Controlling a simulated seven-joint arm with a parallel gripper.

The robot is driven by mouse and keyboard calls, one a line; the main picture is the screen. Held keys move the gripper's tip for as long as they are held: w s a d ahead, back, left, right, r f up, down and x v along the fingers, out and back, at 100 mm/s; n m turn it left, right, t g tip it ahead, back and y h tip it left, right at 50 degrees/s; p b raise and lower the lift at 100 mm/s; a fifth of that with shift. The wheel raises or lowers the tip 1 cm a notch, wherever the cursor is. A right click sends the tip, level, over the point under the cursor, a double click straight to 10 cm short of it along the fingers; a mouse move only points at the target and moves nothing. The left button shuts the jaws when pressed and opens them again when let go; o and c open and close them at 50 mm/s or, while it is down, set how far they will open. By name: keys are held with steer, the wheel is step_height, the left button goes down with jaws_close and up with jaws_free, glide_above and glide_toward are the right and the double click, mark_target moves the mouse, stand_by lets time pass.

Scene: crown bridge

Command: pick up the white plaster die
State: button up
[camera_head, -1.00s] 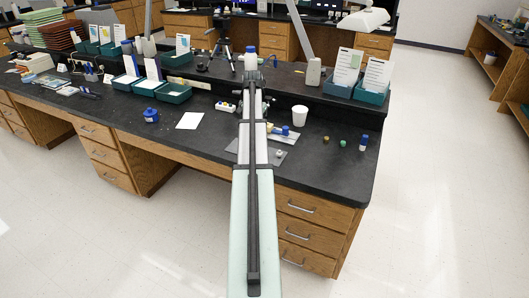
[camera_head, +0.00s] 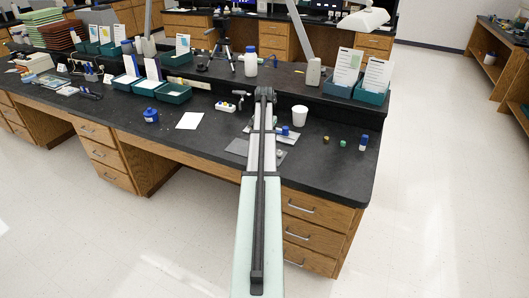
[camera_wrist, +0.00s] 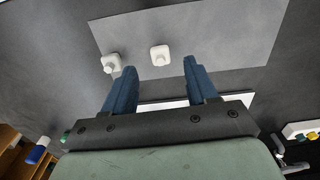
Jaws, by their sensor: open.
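Two small white pieces, each a block with a raised knob, stand on a grey sheet (camera_wrist: 225,30) in the wrist view. One white piece (camera_wrist: 160,55) is ahead of the gap between my fingertips. The other white piece (camera_wrist: 111,63) is just left of my left fingertip, at the sheet's edge. I cannot tell which one is the plaster die. My gripper (camera_wrist: 159,66) is open, its two blue fingers apart with nothing held between them.
A white cup (camera_head: 299,115) stands right of my arm. A blue-and-white bottle (camera_head: 363,142) and small caps (camera_head: 343,142) stand farther right. A white strip with coloured knobs (camera_head: 225,107) and a blue jar (camera_head: 151,115) are to the left. The counter's right front is clear.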

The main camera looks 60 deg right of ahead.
steer(key=shift+d+f, duration=0.1)
steer(key=shift+f, duration=2.55)
steer(key=shift+c, duration=0.4)
jaws_close()
